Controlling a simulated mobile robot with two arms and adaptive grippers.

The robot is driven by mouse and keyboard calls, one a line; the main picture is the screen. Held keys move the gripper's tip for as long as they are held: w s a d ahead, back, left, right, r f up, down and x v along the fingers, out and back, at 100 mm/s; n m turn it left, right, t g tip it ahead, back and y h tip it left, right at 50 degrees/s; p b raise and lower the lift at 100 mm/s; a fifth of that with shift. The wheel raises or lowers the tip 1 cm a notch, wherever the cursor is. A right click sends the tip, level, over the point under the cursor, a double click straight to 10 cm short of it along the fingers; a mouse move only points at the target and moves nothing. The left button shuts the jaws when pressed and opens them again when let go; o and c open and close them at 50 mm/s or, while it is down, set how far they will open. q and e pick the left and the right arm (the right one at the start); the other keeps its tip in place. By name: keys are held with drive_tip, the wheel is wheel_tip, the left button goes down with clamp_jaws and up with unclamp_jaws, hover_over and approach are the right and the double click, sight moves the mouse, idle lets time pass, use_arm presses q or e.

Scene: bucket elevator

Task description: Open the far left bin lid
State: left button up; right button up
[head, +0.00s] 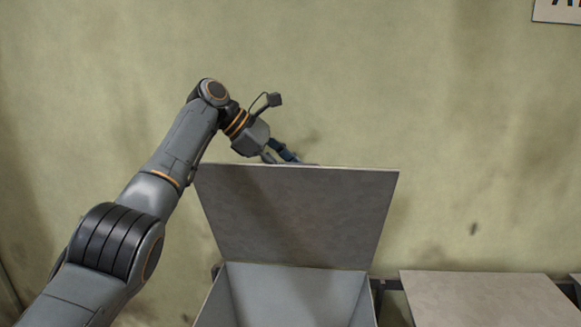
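The left bin's lid (296,215) stands raised, nearly upright, above the rear edge of its grey bin (300,294). The bin's mouth is open and the part of its inside in view looks empty. My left gripper (288,157) is at the lid's top edge, left of its middle. Its fingertips are partly hidden behind that edge, so I cannot tell whether they touch or grip it. My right gripper is not in view.
Another bin's lid (488,299) lies flat and closed at the lower right, with a gap between the bins. A stained wall (450,130) stands behind. A sign (557,11) is cut off at the top right.

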use_arm(q)
drive_tip(key=shift+r, duration=0.1)
drive_tip(key=shift+a+r, duration=0.15)
drive_tip(key=shift+a, duration=0.05)
drive_tip(key=v, duration=0.7)
drive_tip(key=shift+s, duration=0.1)
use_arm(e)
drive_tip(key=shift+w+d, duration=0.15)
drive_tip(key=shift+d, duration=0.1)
